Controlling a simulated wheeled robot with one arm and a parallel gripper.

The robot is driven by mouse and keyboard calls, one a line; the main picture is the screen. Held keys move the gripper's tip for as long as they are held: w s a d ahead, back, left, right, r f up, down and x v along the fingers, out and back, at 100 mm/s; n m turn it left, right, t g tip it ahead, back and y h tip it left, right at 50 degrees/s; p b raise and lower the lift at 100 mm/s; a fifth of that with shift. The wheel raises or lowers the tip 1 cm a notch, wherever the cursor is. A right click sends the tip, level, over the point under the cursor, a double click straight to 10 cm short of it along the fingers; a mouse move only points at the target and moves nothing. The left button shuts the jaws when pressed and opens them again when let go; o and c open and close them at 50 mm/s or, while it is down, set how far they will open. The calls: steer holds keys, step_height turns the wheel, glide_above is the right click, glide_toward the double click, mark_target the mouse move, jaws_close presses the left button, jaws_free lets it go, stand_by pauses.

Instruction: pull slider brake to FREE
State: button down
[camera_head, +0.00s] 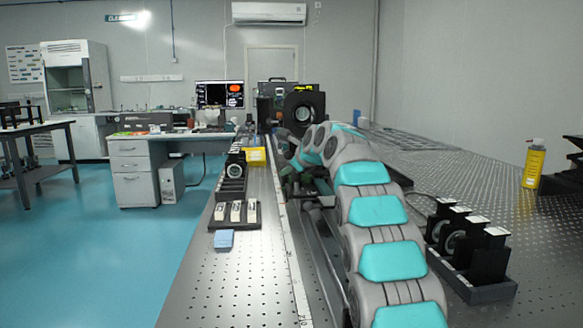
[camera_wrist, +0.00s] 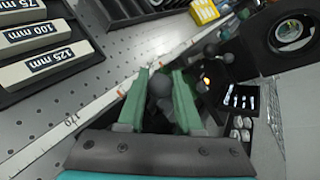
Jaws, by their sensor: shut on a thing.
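My gripper (camera_wrist: 161,76) has two green fingers, seen in the wrist view. They are closed on a dark grey round knob (camera_wrist: 160,88), which I take to be the handle of the slider brake. The knob sits between the fingers, and its lower part and mounting are hidden by the fingers and palm. No FREE marking can be read. In the head view my arm reaches forward along the rail (camera_head: 322,262) and hides most of the brake area.
A white scale strip (camera_wrist: 92,108) runs beside the rail. A rack of labelled blocks (camera_wrist: 40,45) lies left of it. A large round optic in a black mount (camera_head: 304,104) stands ahead. Black mounts (camera_head: 468,243) stand to the right, and a yellow bottle (camera_head: 534,164) is further right.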

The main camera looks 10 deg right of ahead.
steer(key=shift+a+f, duration=0.1)
steer(key=shift+a, duration=0.05)
stand_by(0.4)
steer(key=c, duration=0.6)
jaws_free()
steer(key=v, duration=0.7)
steer(key=shift+a+b, duration=0.1)
steer(key=shift+b, duration=0.3)
steer(key=shift+s+r, duration=0.25)
steer(key=shift+s, duration=0.05)
